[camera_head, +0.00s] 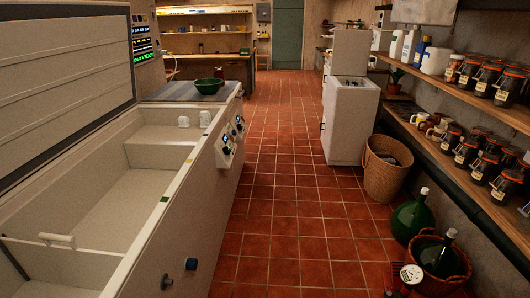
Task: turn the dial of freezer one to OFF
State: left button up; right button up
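A long white chest freezer (190,190) runs along the left with its lid (62,60) raised and its inside open to view. A white control panel (230,140) on its outer side carries dark dials, a nearer one (226,150) and a farther one (239,122), with small blue lights. Their labels and pointer settings are too small to read, and I cannot tell which belongs to freezer one. Neither of my grippers is in view.
The red tiled floor (290,190) is clear along the middle. A green bowl (208,86) stands beyond the open compartment. On the right are a white cabinet (349,120), a wicker basket (386,170), a green demijohn (411,218) and jar shelves (450,165).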

aim_at(226, 150)
jog(key=i+l+u, duration=0.15)
jog(key=i+u, duration=0.35)
jog(key=i, duration=0.4)
jog(key=i+l+z, duration=0.1)
jog(key=i+l, duration=0.2)
jog(key=i, duration=0.1)
